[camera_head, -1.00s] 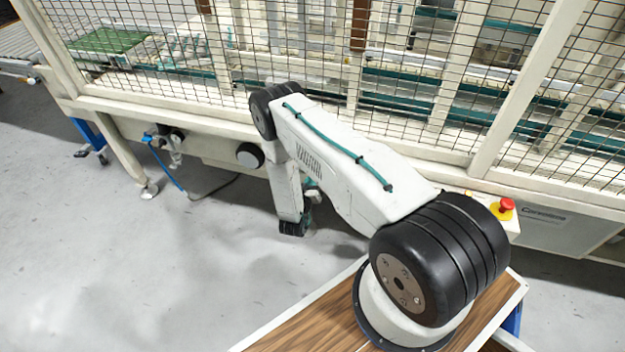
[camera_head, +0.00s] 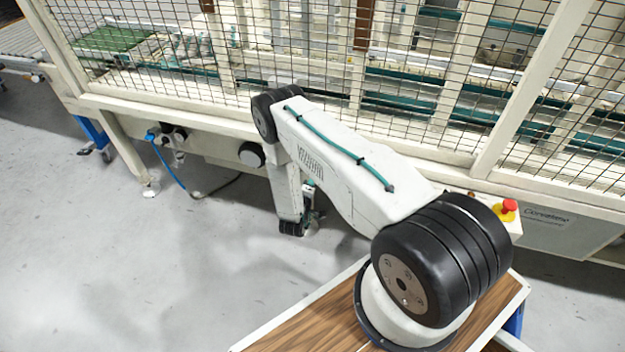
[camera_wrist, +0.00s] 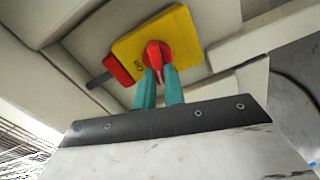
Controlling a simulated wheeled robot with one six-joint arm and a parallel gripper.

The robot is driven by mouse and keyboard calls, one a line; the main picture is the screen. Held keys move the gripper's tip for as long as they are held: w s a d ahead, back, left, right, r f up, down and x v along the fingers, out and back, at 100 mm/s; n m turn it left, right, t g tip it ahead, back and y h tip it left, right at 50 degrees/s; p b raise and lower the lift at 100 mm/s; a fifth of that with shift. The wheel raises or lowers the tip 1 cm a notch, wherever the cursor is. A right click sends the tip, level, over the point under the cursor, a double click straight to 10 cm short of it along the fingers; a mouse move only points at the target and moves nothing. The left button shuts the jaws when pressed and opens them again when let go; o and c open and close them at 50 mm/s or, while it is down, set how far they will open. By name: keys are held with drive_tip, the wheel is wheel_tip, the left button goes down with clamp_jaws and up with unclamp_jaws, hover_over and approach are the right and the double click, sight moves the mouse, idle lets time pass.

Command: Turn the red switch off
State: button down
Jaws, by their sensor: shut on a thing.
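The red switch (camera_wrist: 153,51) is a red rotary handle on a yellow plate (camera_wrist: 186,33) in the wrist view. My gripper (camera_wrist: 158,76) has two green fingers that are shut on the red handle, one on each side of its lower end. In the head view the switch is hidden behind my arm, and my gripper's fingers are mostly hidden too, low by the machine's lower frame.
A second red piece (camera_wrist: 117,69) with a dark rod sits left of the yellow plate. A red emergency button (camera_head: 508,206) stands on a yellow base at the right. A mesh-fenced machine (camera_head: 300,60) runs behind my arm. Grey floor (camera_head: 150,260) is clear at left.

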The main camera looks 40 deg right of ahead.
drive_tip(key=shift+f+n, duration=0.2)
drive_tip(key=shift+n, duration=1.3)
drive_tip(key=c, duration=1.5)
unclamp_jaws()
drive_tip(key=v, duration=0.7)
drive_tip(key=shift+s+a, duration=0.25)
drive_tip(key=shift+a, duration=0.1)
